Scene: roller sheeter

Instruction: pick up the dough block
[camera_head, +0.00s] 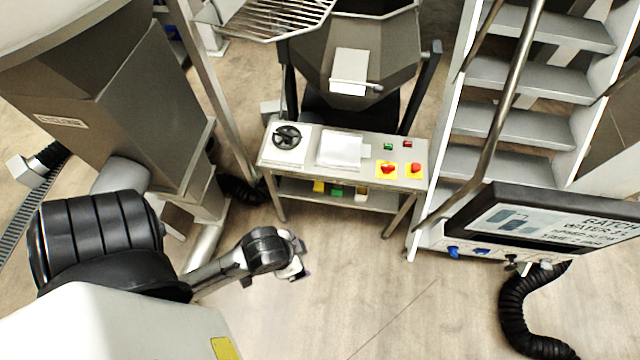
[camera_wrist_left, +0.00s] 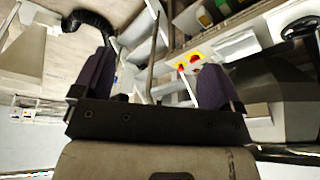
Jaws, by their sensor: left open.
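I cannot make out a dough block in either view. My left gripper (camera_head: 300,268) is in front of the control table, over open floor. In the left wrist view its two dark purple fingers (camera_wrist_left: 154,80) stand wide apart with nothing between them. My right gripper is not in view.
The control table (camera_head: 380,198) carries a black handwheel (camera_head: 287,137), a pale square plate (camera_head: 340,150) and red buttons (camera_head: 388,168). A grey hopper (camera_head: 130,110) stands left. Metal stairs (camera_head: 510,120) and a display panel (camera_head: 550,218) stand right. The front floor (camera_head: 370,290) is clear.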

